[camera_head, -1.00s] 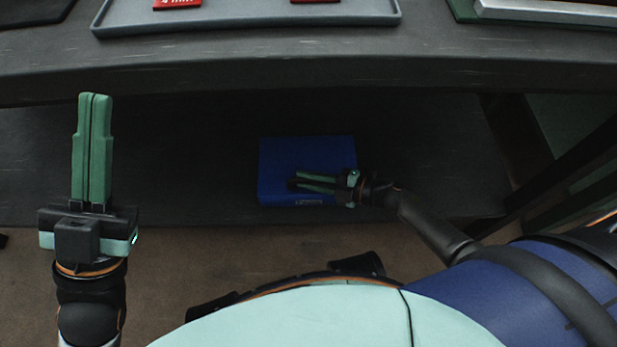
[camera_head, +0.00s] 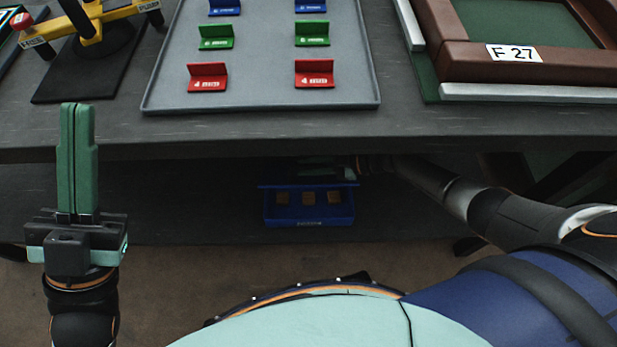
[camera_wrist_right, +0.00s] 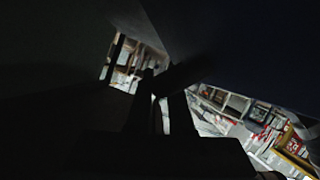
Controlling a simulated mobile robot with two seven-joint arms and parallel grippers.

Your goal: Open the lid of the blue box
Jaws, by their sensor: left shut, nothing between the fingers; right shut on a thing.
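The blue box (camera_head: 309,223) sits on the low shelf below the tabletop edge. Its lid (camera_head: 290,187) is raised at the back, seen nearly edge-on, and the inside shows three small brown blocks (camera_head: 308,198). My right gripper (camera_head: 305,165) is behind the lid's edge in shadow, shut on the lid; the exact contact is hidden. In the right wrist view the fingers (camera_wrist_right: 160,95) are dark silhouettes beside a dark surface. My left gripper (camera_head: 77,108) is shut and empty, pointing up at the left, well apart from the box.
The tabletop edge (camera_head: 220,146) overhangs the shelf close above my right gripper. On the table are a grey tray (camera_head: 270,60) with coloured holders, a yellow stand (camera_head: 100,22) and a brown frame (camera_head: 560,62). The shelf left of the box looks clear.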

